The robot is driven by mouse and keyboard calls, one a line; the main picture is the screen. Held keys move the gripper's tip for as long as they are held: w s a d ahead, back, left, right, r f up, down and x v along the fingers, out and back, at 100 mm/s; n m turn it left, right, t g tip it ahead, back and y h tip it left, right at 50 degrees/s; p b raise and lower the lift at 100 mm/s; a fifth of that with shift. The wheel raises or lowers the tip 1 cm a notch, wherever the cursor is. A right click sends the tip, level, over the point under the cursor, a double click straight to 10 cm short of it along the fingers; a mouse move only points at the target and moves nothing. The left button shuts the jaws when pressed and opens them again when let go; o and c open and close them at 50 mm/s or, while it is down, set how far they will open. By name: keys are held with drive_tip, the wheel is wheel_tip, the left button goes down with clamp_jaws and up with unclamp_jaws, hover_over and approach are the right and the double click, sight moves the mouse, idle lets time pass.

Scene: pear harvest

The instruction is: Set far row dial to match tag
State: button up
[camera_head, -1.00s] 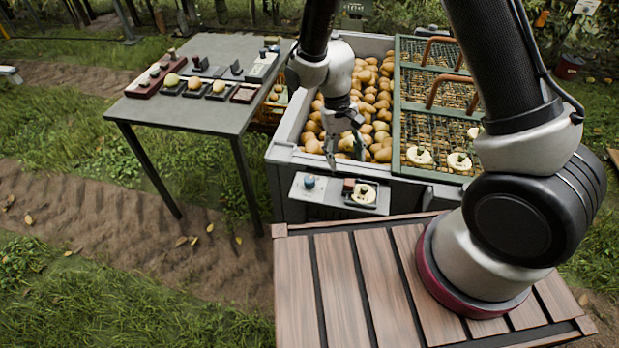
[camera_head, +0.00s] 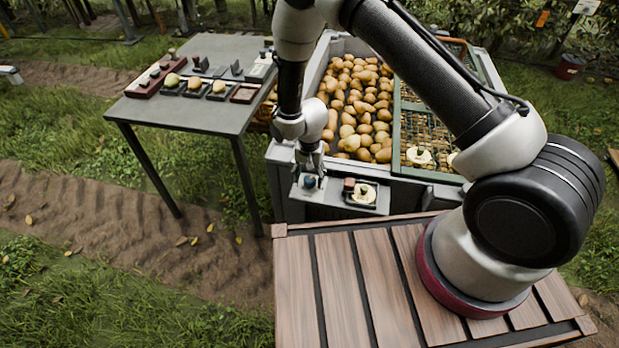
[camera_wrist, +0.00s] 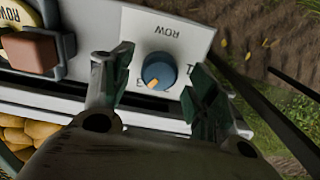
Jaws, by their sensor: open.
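A blue dial (camera_wrist: 158,72) with an orange pointer mark sits on a white panel (camera_wrist: 138,38) lettered "ROW". In the wrist view the mark faces the lower left of the dial; the characters around it are partly hidden. In the head view the dial (camera_head: 309,182) is on the small shelf at the front of the pear bin. My gripper (camera_wrist: 155,85) is open, with one finger on each side of the dial; I cannot tell whether they touch it. A round cream tag (camera_wrist: 22,48) lettered "ROW" lies in a dark holder, and also shows in the head view (camera_head: 363,194).
A reddish-brown block (camera_wrist: 33,50) stands beside the tag. The bin (camera_head: 358,105) is full of pears, with green mesh trays (camera_head: 427,120) at its right. A grey table (camera_head: 185,108) at the left carries pears, small trays and another panel.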

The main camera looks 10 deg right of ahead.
drive_tip(key=shift+f, duration=0.55)
drive_tip(key=c, duration=1)
drive_tip(key=shift+c, duration=0.2)
drive_tip(key=shift+n, duration=0.5)
drive_tip(key=n, duration=0.4)
drive_tip(key=shift+n, duration=0.4)
drive_tip(key=n, duration=0.6)
drive_tip(key=o, duration=1)
